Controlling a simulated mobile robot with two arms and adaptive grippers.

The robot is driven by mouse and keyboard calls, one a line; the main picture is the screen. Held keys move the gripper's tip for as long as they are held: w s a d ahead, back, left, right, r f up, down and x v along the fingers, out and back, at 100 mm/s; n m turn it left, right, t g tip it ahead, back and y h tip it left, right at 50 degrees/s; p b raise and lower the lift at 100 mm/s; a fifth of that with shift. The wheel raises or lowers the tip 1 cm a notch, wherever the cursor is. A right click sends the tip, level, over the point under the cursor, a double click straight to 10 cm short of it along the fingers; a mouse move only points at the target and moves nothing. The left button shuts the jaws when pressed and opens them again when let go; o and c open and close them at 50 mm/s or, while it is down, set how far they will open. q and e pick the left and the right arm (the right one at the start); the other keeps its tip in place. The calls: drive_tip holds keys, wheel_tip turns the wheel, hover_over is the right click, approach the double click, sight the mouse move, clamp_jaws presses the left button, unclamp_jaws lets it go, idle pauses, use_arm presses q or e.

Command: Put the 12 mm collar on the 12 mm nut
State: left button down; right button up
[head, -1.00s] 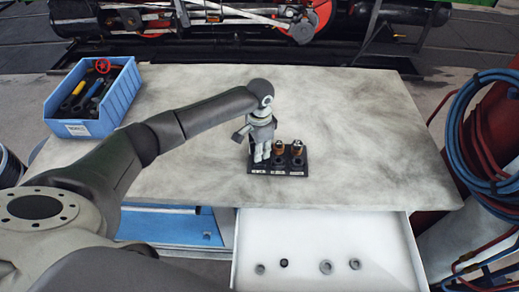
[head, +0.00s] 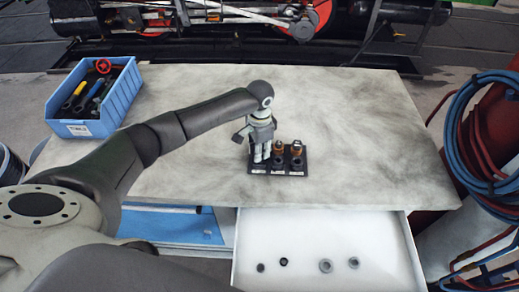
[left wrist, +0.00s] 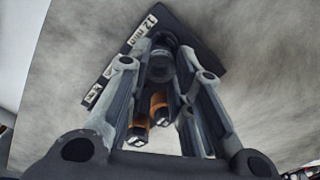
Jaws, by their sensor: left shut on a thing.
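A black block (head: 281,172) with labelled stations stands on the table. My left gripper (head: 261,158) points down over the block's left end and hides that station in the head view. In the left wrist view, the fingers (left wrist: 161,75) are shut on a grey round part, the 12 mm collar (left wrist: 160,66). It is beside the block end labelled 12 mm (left wrist: 142,28). A dark round part (left wrist: 166,40) shows just beyond it. The 12 mm nut is not clearly seen, and I cannot tell whether the collar touches it. My right gripper is not in view.
Two copper-coloured posts with metal tops (head: 297,148) stand at the block's other stations, close to my fingers. An open white drawer (head: 300,225) below holds several rings. A blue tool bin (head: 122,98) stands at the table's left. The table's right side is clear.

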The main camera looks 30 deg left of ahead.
use_arm(q)
drive_tip(key=shift+f, duration=0.1)
drive_tip(key=shift+f+p, duration=0.5)
drive_tip(key=shift+p, duration=0.25)
idle(1.3)
drive_tip(key=shift+p, duration=0.35)
idle(0.3)
drive_tip(key=shift+p, duration=0.35)
idle(0.4)
drive_tip(key=shift+s+f, duration=0.1)
drive_tip(key=shift+f, duration=0.1)
idle(1.2)
drive_tip(key=c, duration=1.1)
unclamp_jaws()
drive_tip(key=shift+o, duration=0.2)
drive_tip(key=shift+r, duration=0.1)
